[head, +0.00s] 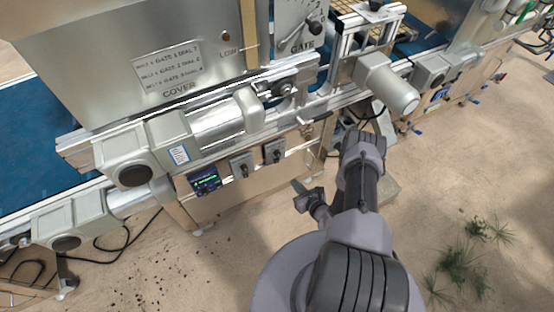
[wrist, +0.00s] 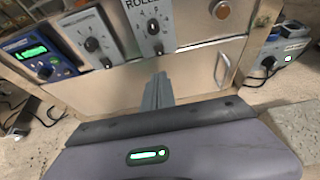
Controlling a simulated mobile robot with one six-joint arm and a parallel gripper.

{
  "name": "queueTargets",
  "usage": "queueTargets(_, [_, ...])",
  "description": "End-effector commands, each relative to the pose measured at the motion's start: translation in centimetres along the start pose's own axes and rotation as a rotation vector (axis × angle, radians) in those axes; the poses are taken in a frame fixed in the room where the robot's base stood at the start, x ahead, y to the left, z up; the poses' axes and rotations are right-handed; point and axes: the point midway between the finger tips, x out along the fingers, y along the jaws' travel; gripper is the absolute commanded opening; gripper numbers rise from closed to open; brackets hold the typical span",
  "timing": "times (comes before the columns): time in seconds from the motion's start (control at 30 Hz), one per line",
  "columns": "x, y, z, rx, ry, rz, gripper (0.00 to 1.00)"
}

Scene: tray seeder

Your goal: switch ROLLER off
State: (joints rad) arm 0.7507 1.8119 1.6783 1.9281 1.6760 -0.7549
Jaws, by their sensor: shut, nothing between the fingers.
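The ROLLER switch (wrist: 152,27) is a grey plate with a dark rotary knob, at the top middle of the wrist view. Only part of its name shows, and its setting is too small to read for sure. In the head view it appears to be the right one of two small switch boxes (head: 274,152) on the machine's front. My gripper (wrist: 158,82) is shut and empty, below the ROLLER switch and apart from it. In the head view my gripper (head: 298,187) is in front of the panel, low and to the right of the switches.
A similar switch (wrist: 92,43) is left of ROLLER, and a blue control unit with a green display (wrist: 35,57) is further left. A round button (wrist: 221,10) is at the upper right. A motor (head: 388,85) juts out above my arm. The floor in front is open.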

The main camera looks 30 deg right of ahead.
Motion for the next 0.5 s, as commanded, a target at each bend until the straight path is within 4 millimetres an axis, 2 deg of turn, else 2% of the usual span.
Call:
queueTargets(0.13, [0.2, 0.1, 0.0, -0.001, 0.0, 0.002, 0.0])
queueTargets(0.23, [1.2, 0.1, -0.1, -0.004, -0.001, 0.005, 0.0])
queueTargets(0.5, [7.0, 0.2, -0.4, -0.005, -0.002, 0.007, 0.0])
